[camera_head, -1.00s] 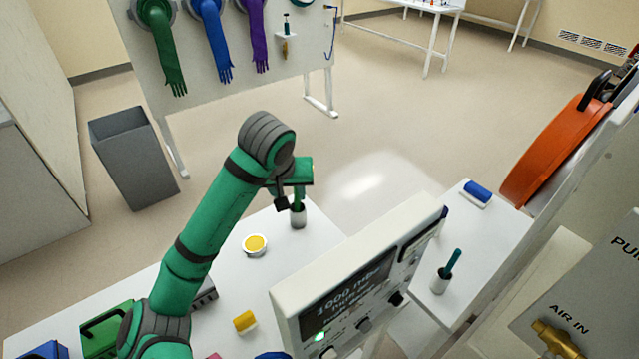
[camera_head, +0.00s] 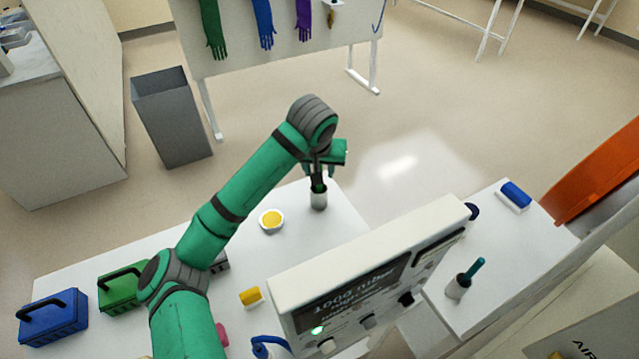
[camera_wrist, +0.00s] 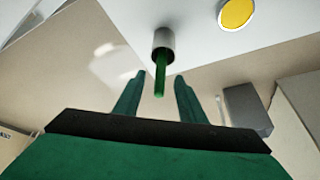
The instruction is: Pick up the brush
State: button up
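A brush with a green handle (camera_wrist: 160,80) stands in a small grey metal cup (camera_wrist: 163,40). The cup also shows in the head view (camera_head: 318,199), near the far right corner of the white table (camera_head: 345,215). My gripper (camera_head: 318,177) is above the cup, pointing down. In the wrist view my gripper (camera_wrist: 160,75) is open, with a finger on each side of the handle and a gap to both. The brush's lower end is hidden in the cup. A second brush, teal (camera_head: 475,267), stands in another cup (camera_head: 457,287) on the right-hand surface.
A yellow-filled dish (camera_head: 271,221) and a yellow block (camera_head: 251,297) lie on the table. Green (camera_head: 118,287) and blue (camera_head: 52,318) cases stand at left. A white instrument panel (camera_head: 370,265) stands right of my arm. A grey bin (camera_head: 172,118) is on the floor.

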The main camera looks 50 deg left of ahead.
jog(key=shift+x, duration=1.9)
grip_shut()
jog(key=shift+r, duration=0.1)
